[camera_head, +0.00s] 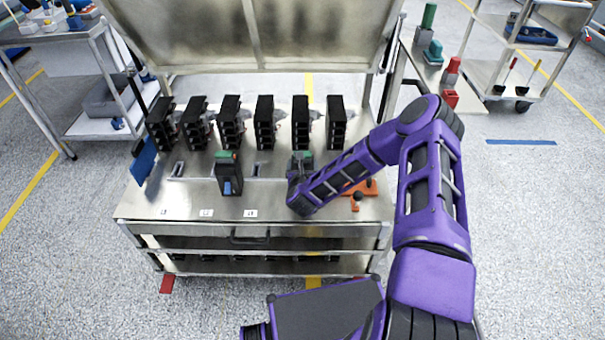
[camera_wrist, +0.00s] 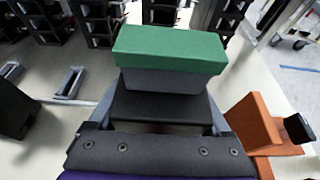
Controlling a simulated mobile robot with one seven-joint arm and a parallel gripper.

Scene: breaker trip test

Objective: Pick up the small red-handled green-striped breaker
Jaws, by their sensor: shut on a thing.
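My gripper (camera_head: 301,172) is over the right part of the metal bench top and is shut on a green-striped breaker (camera_head: 303,156). In the wrist view the breaker (camera_wrist: 170,52) shows a wide green band above a grey block, between the fingers of my gripper (camera_wrist: 165,103). Its handle is hidden, so I cannot see a red colour on it. I cannot tell whether its underside touches the bench. Another black breaker (camera_head: 229,178) with a green top and a blue handle stands left of my gripper.
Several black breaker units (camera_head: 265,122) stand in a row behind, under a raised metal lid (camera_head: 250,35). An orange piece with a black knob (camera_head: 360,193) lies right of my gripper; its orange block (camera_wrist: 256,122) is close in the wrist view. Bare bench lies at front left.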

